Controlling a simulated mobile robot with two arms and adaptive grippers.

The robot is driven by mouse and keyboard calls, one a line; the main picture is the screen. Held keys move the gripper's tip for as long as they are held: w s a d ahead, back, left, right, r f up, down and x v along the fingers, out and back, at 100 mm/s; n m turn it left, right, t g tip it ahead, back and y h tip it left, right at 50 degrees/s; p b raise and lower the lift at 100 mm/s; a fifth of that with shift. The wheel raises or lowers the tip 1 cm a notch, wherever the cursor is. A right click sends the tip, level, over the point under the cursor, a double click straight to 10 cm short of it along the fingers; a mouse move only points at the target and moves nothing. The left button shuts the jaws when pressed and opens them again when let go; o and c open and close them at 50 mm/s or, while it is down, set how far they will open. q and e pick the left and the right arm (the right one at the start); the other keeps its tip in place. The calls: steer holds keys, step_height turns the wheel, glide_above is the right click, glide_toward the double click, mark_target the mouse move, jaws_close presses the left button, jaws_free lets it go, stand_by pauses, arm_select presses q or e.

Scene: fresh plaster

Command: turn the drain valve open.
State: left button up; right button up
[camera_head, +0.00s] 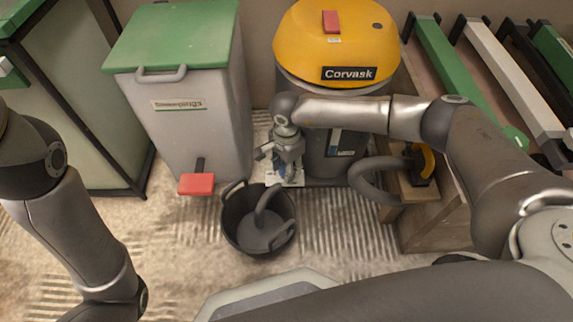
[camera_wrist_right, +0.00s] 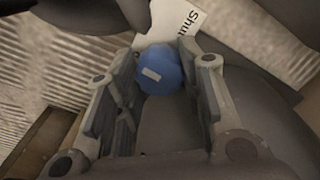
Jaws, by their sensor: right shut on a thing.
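The drain valve shows as a round blue knob (camera_wrist_right: 160,76) with a small pale mark, between the fingers in the right wrist view. In the head view only bits of its blue (camera_head: 280,166) show behind my right gripper (camera_head: 290,168), low at the front left of the yellow-topped Corvask drum (camera_head: 337,38). My right gripper (camera_wrist_right: 168,62) is shut on the knob, one finger on each side. A white card (camera_wrist_right: 178,22) with partly hidden lettering, starting "Shu", lies behind the knob. My left gripper is out of view; only its arm shows at the left.
A black bucket (camera_head: 236,232) with a grey hose end in it stands just in front of the valve. A grey bin with a green lid (camera_head: 185,35) and red pedal (camera_head: 196,184) is to the left. A wooden stand (camera_head: 425,232) is at the right.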

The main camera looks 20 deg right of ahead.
steer(key=shift+n, duration=0.5)
steer(key=o, duration=1)
steer(key=shift+o, duration=0.2)
steer(key=shift+r, duration=0.1)
step_height(320, 180, up, 12)
stand_by(0.3)
